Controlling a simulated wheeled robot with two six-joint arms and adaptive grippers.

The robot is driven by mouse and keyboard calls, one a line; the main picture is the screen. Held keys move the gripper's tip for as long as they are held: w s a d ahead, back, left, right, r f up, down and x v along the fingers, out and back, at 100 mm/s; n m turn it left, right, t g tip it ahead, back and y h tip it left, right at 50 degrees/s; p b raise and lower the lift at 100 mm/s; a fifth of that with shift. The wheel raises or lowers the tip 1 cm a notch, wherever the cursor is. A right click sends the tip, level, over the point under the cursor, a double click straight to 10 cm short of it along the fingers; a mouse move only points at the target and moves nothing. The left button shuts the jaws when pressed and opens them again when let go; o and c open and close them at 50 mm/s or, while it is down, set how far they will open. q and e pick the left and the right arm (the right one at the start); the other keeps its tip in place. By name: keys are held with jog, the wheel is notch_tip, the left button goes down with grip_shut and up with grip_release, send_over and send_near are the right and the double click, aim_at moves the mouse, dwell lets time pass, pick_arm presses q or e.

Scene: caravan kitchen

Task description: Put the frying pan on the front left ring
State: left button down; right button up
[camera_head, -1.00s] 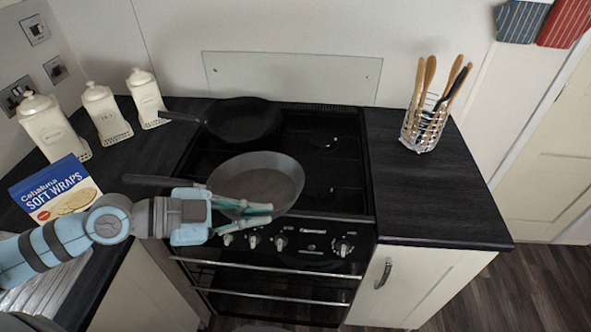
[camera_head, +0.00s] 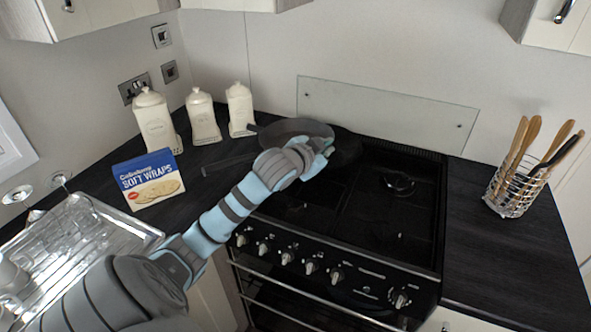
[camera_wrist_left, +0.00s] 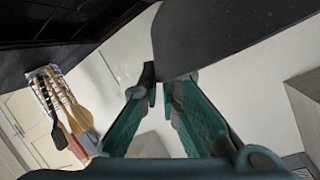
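A grey frying pan (camera_head: 290,129) is up at the back left of the hob in the head view, its handle toward the left. My left gripper (camera_head: 327,147) is at its right rim and appears closed on it. In the left wrist view the pan (camera_wrist_left: 225,35) fills the top, and its edge meets the fingertips of my left gripper (camera_wrist_left: 158,88). A second, darker pan (camera_head: 347,150) sits lower at the back left of the hob (camera_head: 365,215). The front left ring area is bare, partly hidden by my arm. My right gripper is not in view.
A drying rack (camera_head: 75,240) is at the lower left. A utensil holder (camera_head: 512,190) stands on the right counter. A glass panel (camera_head: 385,110) is behind the hob.

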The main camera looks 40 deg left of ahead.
pick_arm(q)
jog(key=shift+y, duration=0.3)
jog(key=f+b, duration=0.1)
jog(key=f, duration=0.5)
jog(key=f+b, duration=0.1)
jog(key=f, duration=0.6)
jog(key=f+b, duration=0.1)
jog(key=f, duration=0.5)
jog(key=shift+a+f+b, duration=0.25)
jog(key=shift+f+b, duration=0.05)
jog(key=shift+f, duration=0.1)
jog(key=c, duration=1.8)
grip_release()
jog(key=shift+s, duration=0.1)
jog(key=shift+r, duration=0.1)
jog(key=p+v, duration=0.2)
jog(key=v, duration=1)
